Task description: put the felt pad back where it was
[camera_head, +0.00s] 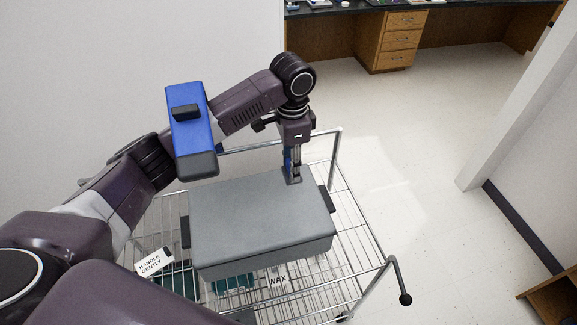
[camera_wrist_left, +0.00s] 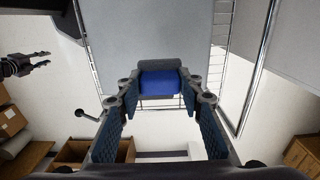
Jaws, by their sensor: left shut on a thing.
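My left gripper (camera_head: 293,178) points down at the far right part of a grey box's top. It is shut on a small blue piece with a grey edge, which looks like the felt pad (camera_wrist_left: 160,82). In the left wrist view the piece sits between the two fingertips. In the head view the fingers mostly hide it, and I cannot tell whether it touches the box. The grey box (camera_head: 255,215) stands on a wire cart (camera_head: 365,245). My right gripper (camera_wrist_left: 28,64) shows small at the left of the wrist view; its opening is unclear.
A "HANDLE GENTLY" card (camera_head: 152,262) is left of the box, and a "WAX" label (camera_head: 278,281) is in front of it. The cart has a ball-ended handle (camera_head: 405,299). A wooden drawer unit (camera_head: 398,42) stands at the back. The floor right of the cart is clear.

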